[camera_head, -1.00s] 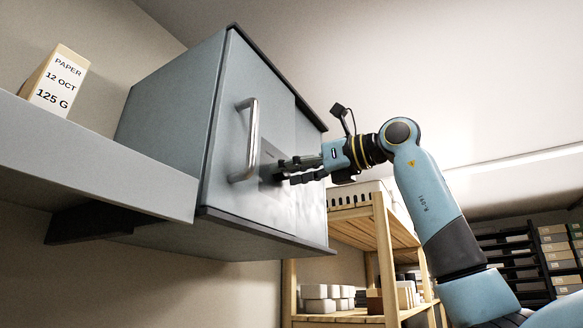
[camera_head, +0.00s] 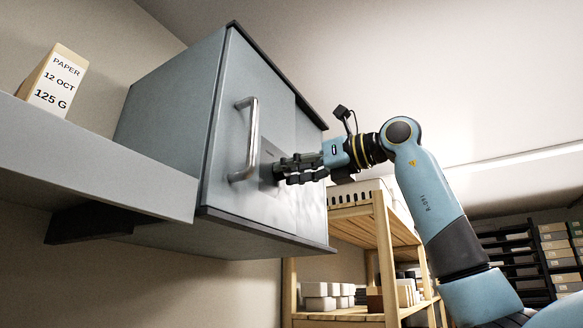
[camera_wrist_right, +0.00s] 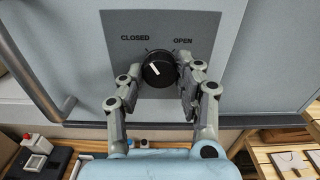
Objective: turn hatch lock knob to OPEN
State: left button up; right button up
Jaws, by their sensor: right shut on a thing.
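The hatch lock knob (camera_wrist_right: 158,68) is a round black dial on a grey plate (camera_wrist_right: 205,28) marked CLOSED at left and OPEN at right. Its white pointer slants up and left, towards the CLOSED side. My right gripper (camera_head: 284,169) reaches the hatch front from the right. In the right wrist view its fingers (camera_wrist_right: 159,74) stand on both sides of the knob, shut on it. In the head view the fingers mostly hide the knob. My left gripper is in neither view.
The grey hatch box (camera_head: 165,115) has a metal bar handle (camera_head: 252,140) just left of my right gripper. A wall shelf (camera_head: 95,155) holds a paper box (camera_head: 55,82). A wooden rack (camera_head: 380,235) stands below my right arm.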

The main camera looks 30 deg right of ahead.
jog(key=shift+m+p, duration=1.2)
jog(key=shift+m, duration=5.9)
jog(key=o, duration=1.1)
jog(key=shift+o, duration=0.2)
jog(key=v, duration=1.2)
